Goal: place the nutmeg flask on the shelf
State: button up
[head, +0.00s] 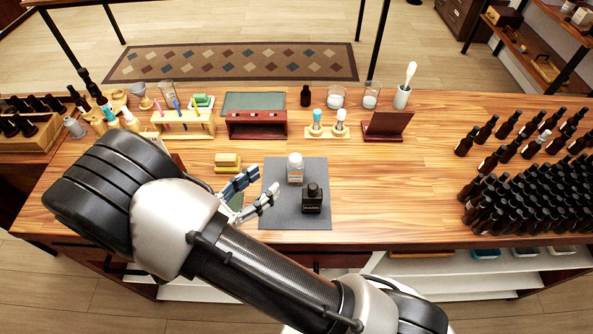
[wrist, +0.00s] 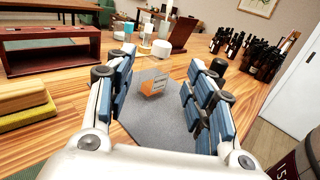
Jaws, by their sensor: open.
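A small clear flask with a white cap (head: 295,168) stands upright on the grey mat (head: 272,216). In the wrist view its orange label (wrist: 153,85) shows between my fingers; the name is too small to read. A dark square bottle with a black cap (head: 312,200) stands in front of it on the mat. My gripper (head: 267,180) is open and empty, just left of the clear flask, fingers pointing toward it. It also spans the wrist view (wrist: 162,68). A small red-brown wooden shelf (head: 257,131) stands behind the mat; I cannot tell whether it is the task's shelf.
A yellow block (head: 228,160) lies left of the mat. A dropper stand (head: 326,132) and a red-brown tilted board (head: 387,127) stand behind. Many dark bottles (head: 510,208) crowd the right of the table. Bare table lies between mat and bottles. Wall shelving (head: 540,50) is far right.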

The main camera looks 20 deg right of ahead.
aim_at(291, 161)
jog(key=x, duration=0.4)
jog(key=shift+w+d, duration=0.1)
jog(key=shift+d, duration=0.2)
jog(key=x, duration=0.1)
jog(key=b+x, duration=0.1)
jog(key=x, duration=0.3)
jog(key=shift+d+r+b, duration=0.15)
jog(key=shift+r+b, duration=0.2)
jog(key=shift+b, duration=0.05)
jog(key=shift+c, duration=0.4)
grip_shut()
